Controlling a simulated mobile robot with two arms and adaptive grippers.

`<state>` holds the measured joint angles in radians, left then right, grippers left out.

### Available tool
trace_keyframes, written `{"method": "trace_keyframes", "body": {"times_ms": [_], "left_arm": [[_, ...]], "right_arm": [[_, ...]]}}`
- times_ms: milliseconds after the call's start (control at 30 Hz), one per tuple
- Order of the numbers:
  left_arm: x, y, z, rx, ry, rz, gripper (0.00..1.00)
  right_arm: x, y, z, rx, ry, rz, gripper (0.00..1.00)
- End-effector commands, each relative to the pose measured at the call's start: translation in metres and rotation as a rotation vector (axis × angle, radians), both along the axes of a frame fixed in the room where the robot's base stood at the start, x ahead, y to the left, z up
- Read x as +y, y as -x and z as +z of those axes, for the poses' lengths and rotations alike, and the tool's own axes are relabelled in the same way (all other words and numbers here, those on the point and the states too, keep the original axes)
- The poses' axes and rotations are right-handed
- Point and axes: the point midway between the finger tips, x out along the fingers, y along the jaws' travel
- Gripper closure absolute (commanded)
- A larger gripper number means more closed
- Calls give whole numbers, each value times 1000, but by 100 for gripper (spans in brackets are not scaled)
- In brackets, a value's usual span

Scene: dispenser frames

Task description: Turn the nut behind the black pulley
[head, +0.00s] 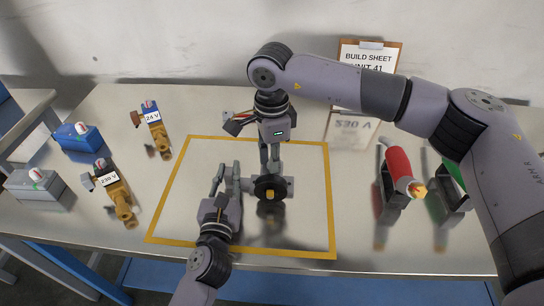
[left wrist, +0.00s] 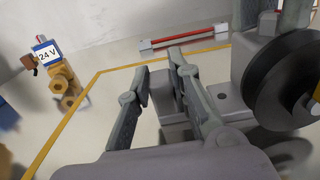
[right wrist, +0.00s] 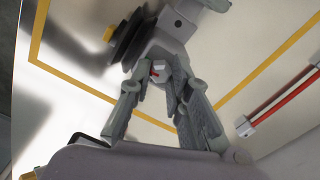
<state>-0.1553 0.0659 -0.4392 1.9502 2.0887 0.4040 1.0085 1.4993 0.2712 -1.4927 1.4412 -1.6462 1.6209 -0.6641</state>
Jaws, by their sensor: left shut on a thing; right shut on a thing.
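The black pulley (head: 270,187) with a yellow hub stands upright on a grey frame inside the yellow outline. It also shows in the left wrist view (left wrist: 285,85) and right wrist view (right wrist: 130,38). My right gripper (head: 270,160) reaches down behind the pulley. In the right wrist view its fingers (right wrist: 160,90) are shut on the grey nut (right wrist: 157,72), which bears a red mark. My left gripper (head: 228,172) is left of the pulley, its fingers around a grey part of the frame (left wrist: 171,108).
A red-and-white bar (left wrist: 185,35) lies behind the frame. At left are the 24 V unit (head: 157,133), 230 V unit (head: 119,200), blue box (head: 78,138) and grey box (head: 35,190). At right is a red cylinder (head: 398,168). A clipboard (head: 370,50) stands behind.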

Motion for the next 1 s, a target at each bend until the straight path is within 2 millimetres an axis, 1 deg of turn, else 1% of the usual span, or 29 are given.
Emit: {"method": "trace_keyframes", "body": {"times_ms": [300, 767, 800, 1000], "left_arm": [[-2, 1, 0, -1, -2, -4, 100], [-2, 1, 0, -1, -1, -6, 100], [-2, 1, 0, -1, -1, -6, 100], [-2, 1, 0, -1, -1, -4, 100]], "right_arm": [[2, 0, 0, -2, -6, -84, 100], [2, 0, 0, -3, -6, -91, 100], [2, 0, 0, -3, -6, -91, 80], [1, 0, 0, -2, -4, -92, 66]]}}
